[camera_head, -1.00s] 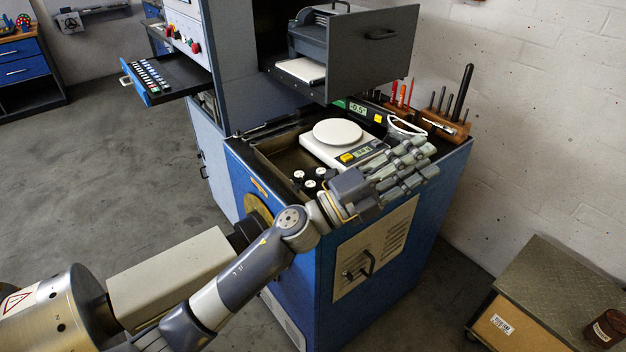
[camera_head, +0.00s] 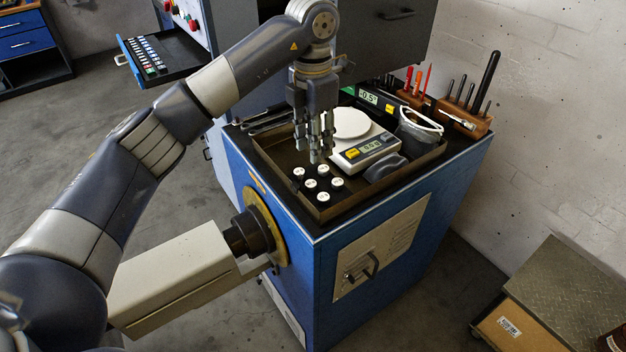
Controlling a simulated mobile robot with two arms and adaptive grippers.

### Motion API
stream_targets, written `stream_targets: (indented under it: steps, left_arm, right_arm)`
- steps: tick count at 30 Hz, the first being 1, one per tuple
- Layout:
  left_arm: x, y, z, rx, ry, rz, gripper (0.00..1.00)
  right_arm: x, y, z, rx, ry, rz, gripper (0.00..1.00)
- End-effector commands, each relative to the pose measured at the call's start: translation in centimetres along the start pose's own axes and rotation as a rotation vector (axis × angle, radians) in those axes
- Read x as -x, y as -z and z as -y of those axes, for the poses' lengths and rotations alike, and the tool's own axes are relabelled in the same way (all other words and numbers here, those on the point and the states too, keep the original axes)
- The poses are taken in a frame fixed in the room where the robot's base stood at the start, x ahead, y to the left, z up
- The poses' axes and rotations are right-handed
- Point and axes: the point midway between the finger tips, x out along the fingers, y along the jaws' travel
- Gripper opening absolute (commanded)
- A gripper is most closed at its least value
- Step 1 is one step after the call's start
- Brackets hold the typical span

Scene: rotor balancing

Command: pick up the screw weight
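The screw weights are several small dark pieces with white round tops, standing in the front left of a shallow tray (camera_head: 408,166) on the blue cabinet. One white-topped weight (camera_head: 337,181) stands at the right of the group, and another weight (camera_head: 299,171) at its left. My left gripper (camera_head: 314,156) points straight down just above and behind the group. Its fingers hang apart with nothing seen between them; whether a fingertip touches a weight I cannot tell. My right gripper is out of view.
A scale (camera_head: 364,151) with a white round pan stands right behind the weights, partly covered by the gripper. A dark rounded object (camera_head: 385,168) lies beside it. Wooden tool blocks (camera_head: 463,117) stand at the back right.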

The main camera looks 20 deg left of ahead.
Motion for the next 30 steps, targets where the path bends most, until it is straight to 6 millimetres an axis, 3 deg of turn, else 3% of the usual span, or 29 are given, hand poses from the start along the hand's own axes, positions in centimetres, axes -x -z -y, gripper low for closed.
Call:
stream_targets:
  steps: [9, 15, 22, 30]
  left_arm:
    - [-4.0, 0.4, -0.3, 0.006, -0.01, -0.017, 0.32]
    - [-5.5, 0.4, -0.3, 0.005, -0.011, -0.014, 0.32]
    - [-8.1, 0.6, -0.2, 0.005, -0.008, -0.016, 0.32]
    - [-10.6, 0.5, -0.3, 0.005, -0.01, -0.013, 0.32]
  right_arm:
    - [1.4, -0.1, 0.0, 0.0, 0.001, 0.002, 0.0]
    - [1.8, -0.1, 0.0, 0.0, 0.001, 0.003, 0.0]
    - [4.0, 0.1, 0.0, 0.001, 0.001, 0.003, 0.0]
    - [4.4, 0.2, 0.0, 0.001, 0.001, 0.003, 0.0]
